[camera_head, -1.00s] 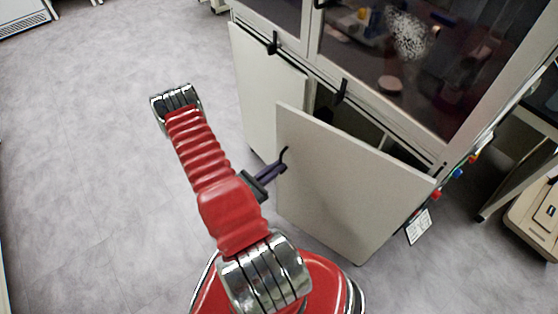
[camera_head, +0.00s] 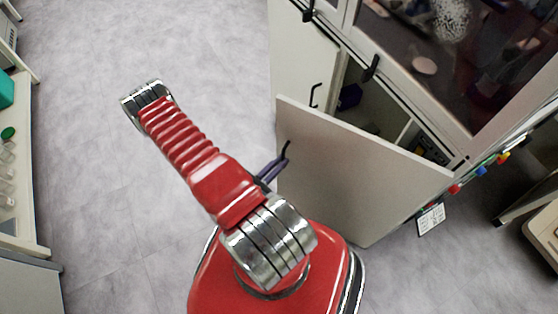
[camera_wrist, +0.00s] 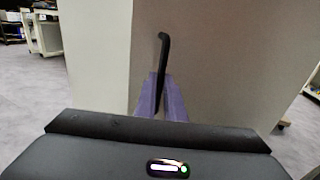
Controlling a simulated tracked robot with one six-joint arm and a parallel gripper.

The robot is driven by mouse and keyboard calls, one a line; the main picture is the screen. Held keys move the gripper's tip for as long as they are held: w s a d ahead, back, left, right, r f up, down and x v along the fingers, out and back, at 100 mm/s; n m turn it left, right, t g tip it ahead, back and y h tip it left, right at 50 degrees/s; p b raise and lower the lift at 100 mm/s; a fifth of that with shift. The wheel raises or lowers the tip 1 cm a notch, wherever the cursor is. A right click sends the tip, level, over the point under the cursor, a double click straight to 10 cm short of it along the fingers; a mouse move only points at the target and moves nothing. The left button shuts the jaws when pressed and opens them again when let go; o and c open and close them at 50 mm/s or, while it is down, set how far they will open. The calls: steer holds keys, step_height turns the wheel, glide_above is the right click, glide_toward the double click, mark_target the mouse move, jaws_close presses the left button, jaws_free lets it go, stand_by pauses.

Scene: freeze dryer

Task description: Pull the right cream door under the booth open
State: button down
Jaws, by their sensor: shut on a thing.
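The right cream door (camera_head: 350,180) under the booth stands swung well out from the cabinet, with the compartment behind it showing. Its black handle (camera_head: 287,150) is near the door's free edge. My gripper (camera_head: 272,168) is at that handle, with purple fingers. In the wrist view the fingers (camera_wrist: 162,98) are shut on the lower part of the black handle (camera_wrist: 163,52), in front of the door face (camera_wrist: 215,60). The left cream door (camera_head: 300,75) is closed, with its own black handle (camera_head: 315,95).
The booth's glass front (camera_head: 440,60) is above the doors. Open shelves (camera_head: 375,105) show inside the cabinet. Coloured knobs (camera_head: 480,170) and a white label (camera_head: 430,219) are at the right. A bench (camera_head: 20,170) stands at the far left. The grey floor (camera_head: 130,200) between is clear.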

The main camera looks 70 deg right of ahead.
steer(key=shift+w, duration=0.15)
steer(key=c, duration=1.8)
jaws_free()
steer(key=shift+c, duration=0.2)
steer(key=v, duration=1.3)
steer(key=shift+a, duration=0.4)
steer(key=shift+c, duration=0.3)
